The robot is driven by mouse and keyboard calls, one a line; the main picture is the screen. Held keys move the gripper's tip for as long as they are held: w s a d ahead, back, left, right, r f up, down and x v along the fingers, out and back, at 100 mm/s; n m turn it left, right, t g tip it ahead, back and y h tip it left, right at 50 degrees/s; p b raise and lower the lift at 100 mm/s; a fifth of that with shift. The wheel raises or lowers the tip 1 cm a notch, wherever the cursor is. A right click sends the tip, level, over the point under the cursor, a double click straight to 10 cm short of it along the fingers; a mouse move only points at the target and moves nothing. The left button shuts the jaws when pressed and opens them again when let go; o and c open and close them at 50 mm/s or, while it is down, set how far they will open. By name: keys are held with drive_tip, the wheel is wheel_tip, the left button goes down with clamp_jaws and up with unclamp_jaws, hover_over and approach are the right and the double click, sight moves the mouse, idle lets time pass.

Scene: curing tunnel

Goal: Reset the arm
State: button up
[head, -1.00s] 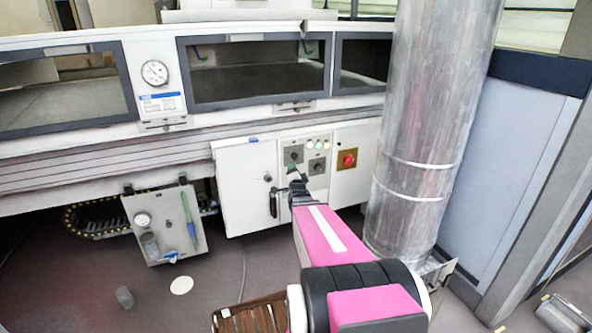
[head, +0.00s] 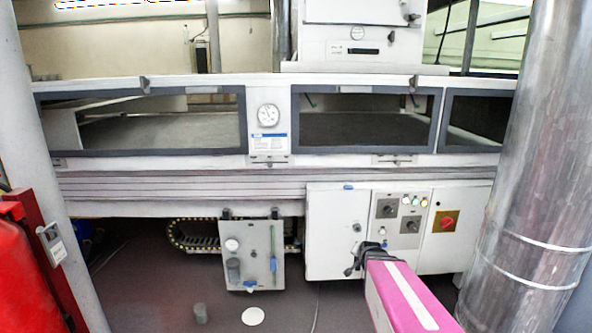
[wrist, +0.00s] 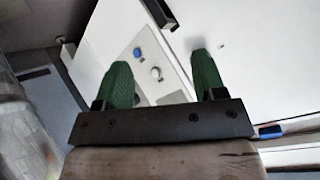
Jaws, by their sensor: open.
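My gripper (wrist: 160,85) shows in the wrist view with two green fingers set apart and nothing between them. Beyond the fingers in that view are the white control cabinet with a blue knob (wrist: 137,52) and a pale knob (wrist: 155,73). In the head view my pink arm reaches up from the bottom right toward the white control cabinet (head: 330,215). The dark end of my arm covers part of the cabinet's lower front, and the fingers cannot be made out there.
The curing tunnel (head: 170,165) with glazed windows runs across the view. A large metal duct (head: 540,170) stands at right. A red object (head: 25,270) and a pale post stand at left. A small panel (head: 250,258) hangs below the tunnel.

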drive_tip(key=s+a+f+n+g, duration=0.1)
drive_tip(key=s+a+n+g, duration=0.2)
drive_tip(key=s, duration=0.5)
drive_tip(key=s+a+f+n+g, duration=0.1)
drive_tip(key=s+a+n+g, duration=0.3)
drive_tip(key=s+g, duration=0.3)
drive_tip(key=shift+s+a+n+y, duration=0.3)
drive_tip(key=shift+s+a+y, duration=0.15)
drive_tip(key=shift+s, duration=0.6)
drive_tip(key=shift+s+r, duration=0.15)
drive_tip(key=shift+r, duration=0.05)
